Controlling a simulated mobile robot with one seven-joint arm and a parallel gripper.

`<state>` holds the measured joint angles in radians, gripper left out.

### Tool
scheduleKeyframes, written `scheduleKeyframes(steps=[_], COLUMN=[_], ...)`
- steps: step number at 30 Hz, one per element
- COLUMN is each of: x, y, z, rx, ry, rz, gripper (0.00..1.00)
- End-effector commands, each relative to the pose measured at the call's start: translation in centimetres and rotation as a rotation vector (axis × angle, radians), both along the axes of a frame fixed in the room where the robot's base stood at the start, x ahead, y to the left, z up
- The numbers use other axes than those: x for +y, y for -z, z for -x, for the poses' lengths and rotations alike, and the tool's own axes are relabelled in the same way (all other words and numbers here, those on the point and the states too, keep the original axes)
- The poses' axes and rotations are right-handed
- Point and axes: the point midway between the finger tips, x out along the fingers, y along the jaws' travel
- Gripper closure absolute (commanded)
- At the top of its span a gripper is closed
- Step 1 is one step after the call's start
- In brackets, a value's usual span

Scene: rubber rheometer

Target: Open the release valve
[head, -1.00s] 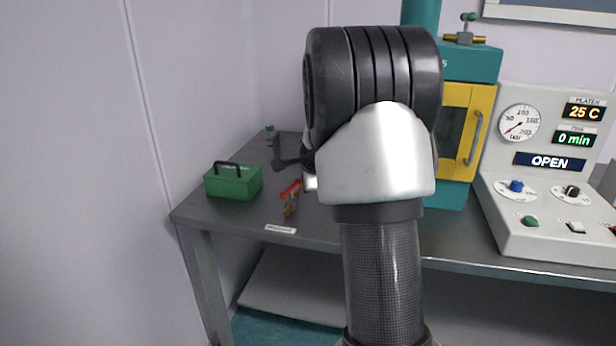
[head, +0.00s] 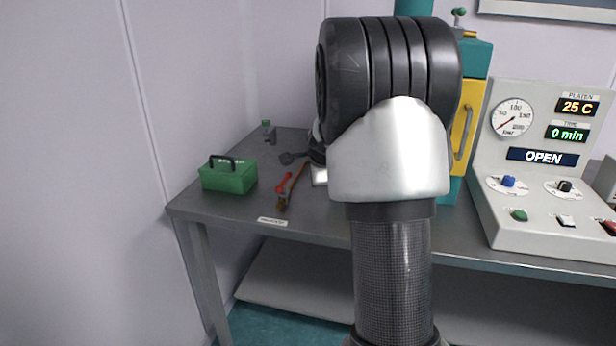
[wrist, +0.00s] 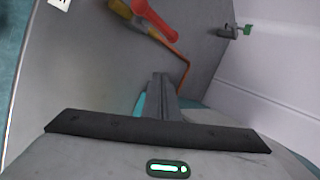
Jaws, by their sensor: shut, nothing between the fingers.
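A small grey fitting with a green knob (head: 267,126) stands at the back left of the bench. It also shows at the upper right of the wrist view (wrist: 240,30). A brass fitting with a green handle (head: 459,13) sits on top of the teal press, partly hidden by my arm. I cannot tell from the pictures which is the release valve. My gripper (wrist: 160,77) is shut and empty, its fingers pointing towards the tools and the green-knobbed fitting, apart from both.
A red-handled tool (head: 284,182) and a brownish bent tool (head: 294,183) lie near the fingertips. A green box (head: 229,176) with a black handle stands at the bench's left. The control console (head: 540,215) reads OPEN. The wall is close on the left.

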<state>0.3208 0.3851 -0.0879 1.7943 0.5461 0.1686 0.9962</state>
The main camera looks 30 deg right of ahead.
Motion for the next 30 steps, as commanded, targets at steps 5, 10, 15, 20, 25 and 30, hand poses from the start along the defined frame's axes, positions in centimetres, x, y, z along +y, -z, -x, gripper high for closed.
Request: scheduleKeyframes(steps=[5,10,15,20,25,30], x=[-2.7,-4.2,-4.8,-4.9,-4.9,-4.9], y=[-3.6,-5.4,-6.1,-6.2,-6.2,-6.2], z=[2.2,3.5,4.1,4.2,4.2,4.2], rx=[-0.006,-0.006,-0.003,-0.003,-0.003,-0.003], ry=[0.006,0.005,0.003,0.001,0.003,0.003], rz=[0.003,0.003,0.002,0.003,0.002,0.002], gripper=[1.00,1.00,1.00,1.00,1.00,1.00])
